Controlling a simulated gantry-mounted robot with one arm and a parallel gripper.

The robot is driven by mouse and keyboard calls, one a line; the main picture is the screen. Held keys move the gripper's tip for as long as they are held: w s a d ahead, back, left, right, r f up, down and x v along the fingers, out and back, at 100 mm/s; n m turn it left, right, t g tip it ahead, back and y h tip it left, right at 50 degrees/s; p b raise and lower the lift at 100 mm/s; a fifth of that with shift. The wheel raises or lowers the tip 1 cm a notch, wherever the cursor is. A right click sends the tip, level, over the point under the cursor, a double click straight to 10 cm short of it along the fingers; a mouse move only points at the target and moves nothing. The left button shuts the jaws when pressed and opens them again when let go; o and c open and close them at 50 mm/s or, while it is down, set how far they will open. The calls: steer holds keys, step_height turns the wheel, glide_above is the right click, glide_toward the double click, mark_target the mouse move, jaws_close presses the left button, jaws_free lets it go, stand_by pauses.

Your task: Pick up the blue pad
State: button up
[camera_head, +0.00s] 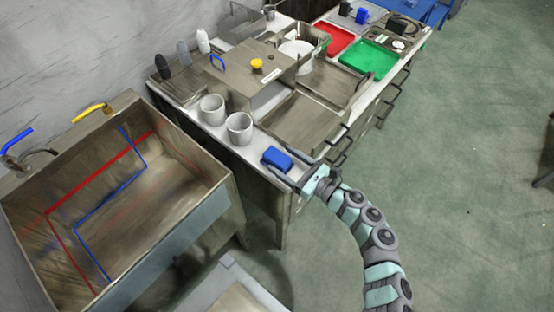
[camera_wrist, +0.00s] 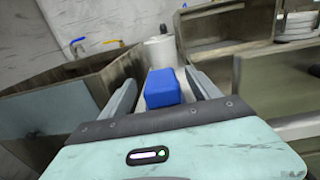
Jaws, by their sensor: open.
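The blue pad (camera_head: 277,158) is a small, thick blue block on the near corner of the white counter. In the wrist view the blue pad (camera_wrist: 161,88) lies between my two fingers. My gripper (camera_head: 284,165) is open, with its fingers reaching over the counter from the right, one on each side of the pad. In the wrist view my gripper (camera_wrist: 163,92) shows a gap between the fingers and the pad on both sides. Whether the pad's far end is fully between the fingertips is hard to tell.
Two white cups (camera_head: 239,129) stand close behind the pad. A metal tray (camera_head: 300,122) lies to its right on the counter (camera_head: 256,143). A large sink basin (camera_head: 120,200) is at the left. Red (camera_head: 334,39) and green (camera_head: 369,59) trays are farther back. Open floor lies right.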

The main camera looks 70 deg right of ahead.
steer(key=shift+x, duration=0.95)
steer(key=shift+s, duration=0.1)
steer(key=c, duration=1.5)
